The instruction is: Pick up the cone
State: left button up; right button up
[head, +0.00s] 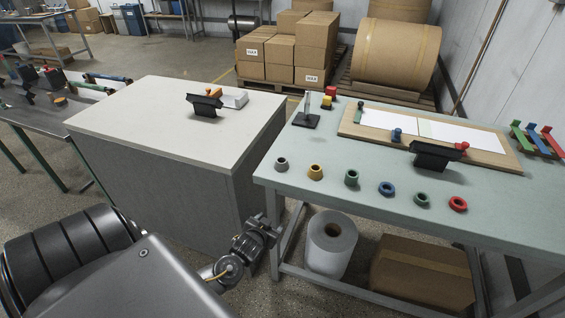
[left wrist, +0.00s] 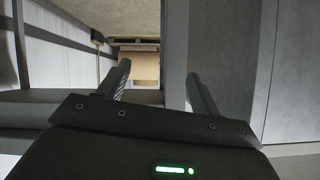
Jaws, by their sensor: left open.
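Nothing in view is plainly a cone. A row of small round pieces with a hole in the top stands along the near edge of the green table: grey (head: 281,164), yellow (head: 315,172), green (head: 351,178), blue (head: 386,189), another green (head: 421,200) and red (head: 458,204). I cannot tell which of them, if any, is the cone. My left gripper (head: 266,226) is below the table top, by the gap between the white cabinet and the green table. In the left wrist view its two fingers (left wrist: 157,75) are apart with nothing between them. My right gripper is not in view.
The green table (head: 330,145) carries a wooden board (head: 478,157) with white sheets and a black-bladed tool (head: 436,155). The white cabinet (head: 130,120) holds another black tool (head: 205,105). A paper roll (head: 330,245) and a cardboard box (head: 420,275) sit on the lower shelf.

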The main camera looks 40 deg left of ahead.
aim_at(283, 158)
pick_arm(q)
jog(key=r+t, duration=0.1)
jog(key=r, duration=0.4)
jog(key=w+r+n+t, duration=0.1)
jog(key=r, duration=0.4)
jog(key=w+r, duration=0.1)
jog(key=r, duration=0.4)
jog(key=shift+d+r+n+t, duration=0.25)
jog(key=shift+n+t, duration=0.05)
jog(key=shift+t, duration=0.1)
jog(key=shift+n+t+y, duration=0.3)
jog(key=shift+t+y, duration=0.2)
jog(key=shift+t, duration=0.2)
jog(key=r, duration=0.1)
jog(key=w+a+r, duration=0.2)
jog(key=shift+a+r, duration=0.2)
jog(key=x, duration=0.5)
jog(key=shift+w+a+p, duration=0.15)
jog(key=shift+w+p, duration=0.15)
jog(key=shift+p, duration=0.1)
jog(key=shift+w, duration=0.1)
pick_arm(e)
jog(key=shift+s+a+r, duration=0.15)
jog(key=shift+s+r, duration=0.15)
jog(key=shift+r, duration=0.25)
